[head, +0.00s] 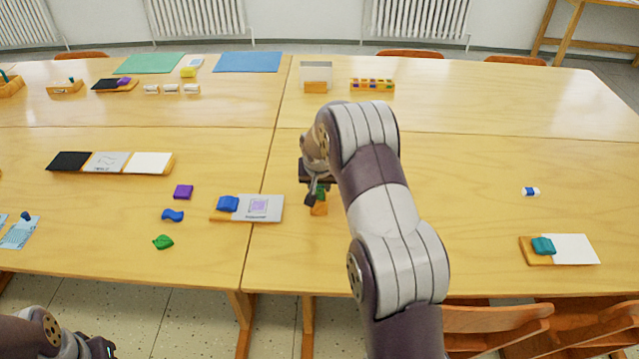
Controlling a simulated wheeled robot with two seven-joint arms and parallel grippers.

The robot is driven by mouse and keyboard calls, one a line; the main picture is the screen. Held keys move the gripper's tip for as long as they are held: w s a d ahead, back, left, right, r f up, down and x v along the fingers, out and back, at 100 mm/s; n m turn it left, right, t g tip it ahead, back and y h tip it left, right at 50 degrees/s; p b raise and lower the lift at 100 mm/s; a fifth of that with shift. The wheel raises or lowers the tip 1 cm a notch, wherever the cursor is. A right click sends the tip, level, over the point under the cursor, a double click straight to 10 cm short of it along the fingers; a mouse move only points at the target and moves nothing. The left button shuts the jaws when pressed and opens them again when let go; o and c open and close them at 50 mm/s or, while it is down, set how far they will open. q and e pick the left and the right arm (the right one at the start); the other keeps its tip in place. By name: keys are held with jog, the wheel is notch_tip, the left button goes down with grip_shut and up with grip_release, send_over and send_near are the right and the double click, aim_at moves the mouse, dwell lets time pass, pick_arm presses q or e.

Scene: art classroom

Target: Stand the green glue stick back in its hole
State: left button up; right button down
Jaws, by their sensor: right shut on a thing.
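My right gripper (316,196) is above the near table, right of the seam between the tabletops. It is shut on the green glue stick (322,191), of which only a small green part shows between the dark fingers. A small orange-brown wooden block (319,209) is directly below the gripper, seen partly behind the fingers. Its hole is hidden, and I cannot tell whether the stick is in it or above it.
Left of the gripper lie a wooden board with a blue piece and a card (262,208), a purple block (183,192), a blue piece (172,215) and a green leaf shape (163,242). At right are a small blue-white item (531,191) and a board with a teal piece (572,249).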

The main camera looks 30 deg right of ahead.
jog(key=shift+f, duration=0.3)
dwell(0.4)
dwell(0.3)
jog(key=c, duration=0.7)
grip_release()
jog(key=shift+o, duration=1.1)
jog(key=shift+r, duration=0.15)
jog(key=shift+r+p, duration=2)
jog(key=shift+r, duration=0.95)
